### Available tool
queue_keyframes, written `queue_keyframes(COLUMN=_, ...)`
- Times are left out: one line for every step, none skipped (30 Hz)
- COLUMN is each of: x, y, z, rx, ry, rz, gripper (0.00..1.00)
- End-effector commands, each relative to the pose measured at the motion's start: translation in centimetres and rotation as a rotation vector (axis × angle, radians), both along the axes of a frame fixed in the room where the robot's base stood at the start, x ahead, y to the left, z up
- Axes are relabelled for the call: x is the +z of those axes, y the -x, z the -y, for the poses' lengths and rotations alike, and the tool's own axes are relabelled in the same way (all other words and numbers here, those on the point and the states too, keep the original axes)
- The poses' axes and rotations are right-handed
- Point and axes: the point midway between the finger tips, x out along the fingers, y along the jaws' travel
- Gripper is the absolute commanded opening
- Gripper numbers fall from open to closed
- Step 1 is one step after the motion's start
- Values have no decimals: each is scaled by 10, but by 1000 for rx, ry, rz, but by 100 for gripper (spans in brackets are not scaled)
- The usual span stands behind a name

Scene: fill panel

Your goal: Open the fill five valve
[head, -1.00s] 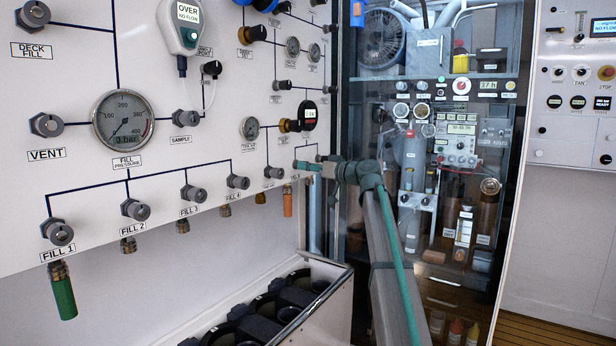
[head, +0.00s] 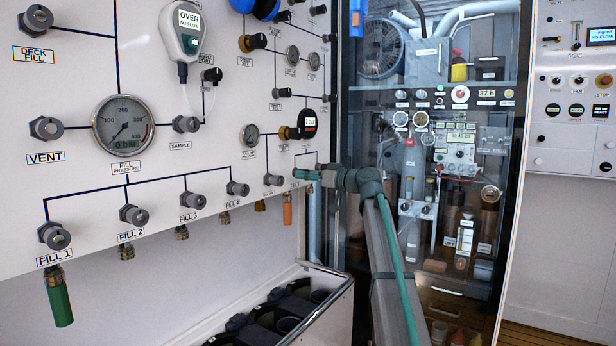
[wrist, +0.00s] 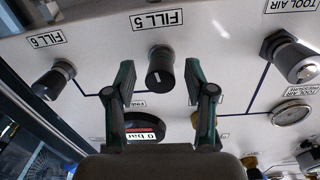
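The fill five valve is a round black knob (wrist: 160,68) with a white mark line, under an upside-down FILL 5 label (wrist: 157,19) in the wrist view. My gripper (wrist: 160,75) is open, with one dark green finger on each side of the knob in the wrist view.
The FILL 6 knob (wrist: 61,72) is left of my gripper in the wrist view, and a tool air knob (wrist: 293,60) is right. A black-and-red gauge reading 0 bar (wrist: 146,127) is partly hidden behind the fingers. An open bin (head: 310,312) is below the panel.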

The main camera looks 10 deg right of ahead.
Motion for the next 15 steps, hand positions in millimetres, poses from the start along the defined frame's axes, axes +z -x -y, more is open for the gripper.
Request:
queue_keyframes(x=0, y=0, z=0, rx=0, ry=-1, rz=1, gripper=55)
queue_keyframes(x=0, y=0, z=0, rx=0, ry=-1, rz=1, gripper=55)
queue_keyframes(x=0, y=0, z=0, rx=0, ry=-1, rz=0, gripper=55)
queue_keyframes(x=0, y=0, z=0, rx=0, ry=-1, rz=0, gripper=55)
queue_keyframes(x=1, y=0, z=0, rx=0, ry=-1, rz=0, gripper=55)
queue_keyframes(x=1, y=0, z=0, rx=0, ry=-1, rz=0, gripper=55)
queue_keyframes(x=1, y=0, z=0, rx=0, ry=-1, rz=0, gripper=55)
queue_keyframes(x=1, y=1, z=1, rx=0, ry=-1, rz=0, gripper=55)
queue_keyframes(x=0, y=2, z=2, rx=0, ry=-1, rz=0, gripper=55)
queue_keyframes(x=0, y=4, z=3, rx=0, ry=-2, rz=1, gripper=55)
queue_keyframes(x=0, y=6, z=5, rx=0, ry=-2, rz=1, gripper=55)
queue_keyframes(x=0, y=9, z=7, rx=0, ry=-2, rz=1, gripper=55)
queue_keyframes(x=0, y=12, z=10, rx=0, ry=-2, rz=1, gripper=55)
queue_keyframes(x=0, y=16, z=12, rx=-1, ry=-2, rz=1, gripper=55)
queue_keyframes(x=0, y=21, z=17, rx=-1, ry=-2, rz=1, gripper=55)
